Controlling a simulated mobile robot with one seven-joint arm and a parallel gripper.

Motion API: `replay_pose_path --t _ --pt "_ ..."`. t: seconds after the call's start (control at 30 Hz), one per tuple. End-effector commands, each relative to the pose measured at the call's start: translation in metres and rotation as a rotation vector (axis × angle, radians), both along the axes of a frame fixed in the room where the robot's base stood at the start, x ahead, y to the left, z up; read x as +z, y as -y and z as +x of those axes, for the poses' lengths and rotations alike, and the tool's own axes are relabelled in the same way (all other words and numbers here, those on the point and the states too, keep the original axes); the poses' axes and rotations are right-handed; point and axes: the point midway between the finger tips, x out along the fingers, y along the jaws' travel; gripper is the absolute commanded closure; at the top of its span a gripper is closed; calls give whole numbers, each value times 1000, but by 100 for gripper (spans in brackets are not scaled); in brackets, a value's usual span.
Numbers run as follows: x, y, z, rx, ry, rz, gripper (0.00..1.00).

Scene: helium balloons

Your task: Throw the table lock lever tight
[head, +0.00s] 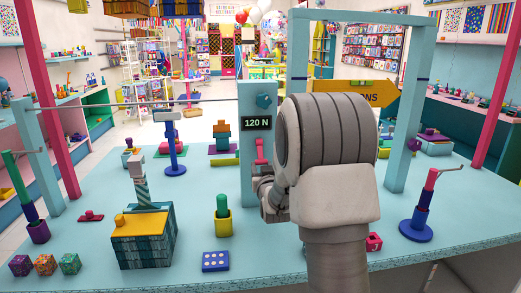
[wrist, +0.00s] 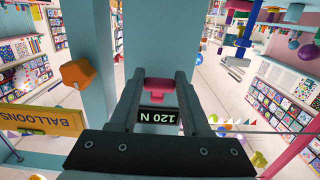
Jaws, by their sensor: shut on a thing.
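The pink lever (head: 260,153) is on the front of a light-blue post (head: 246,170), below a black display (head: 258,123) reading "120 N". In the wrist view the lever's pink part (wrist: 160,86) lies between my two fingers, beside the upside-down display (wrist: 158,121). My gripper (head: 263,183) is at the lever's lower end, and in the wrist view my gripper (wrist: 160,82) is shut on it. My arm hides part of the post's right side in the head view. The lever's pivot is not clear.
The light-blue table (head: 190,256) holds a yellow-topped teal box (head: 143,240), a green peg in a yellow cup (head: 222,212) and a blue dotted block (head: 215,261). A blue stand with a pink arm (head: 416,225) is at right. An orange knob (wrist: 77,73) shows in the wrist view.

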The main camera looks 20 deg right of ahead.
Motion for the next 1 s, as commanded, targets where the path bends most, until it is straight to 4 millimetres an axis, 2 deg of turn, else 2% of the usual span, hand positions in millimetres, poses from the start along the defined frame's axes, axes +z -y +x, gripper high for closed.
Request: replay_pose_path --t 0.23,0.5,1.0 --pt "-6 0 1 0 -8 2 97" --pt "-14 3 11 0 -6 2 97" --pt "-16 5 16 0 -6 2 97"
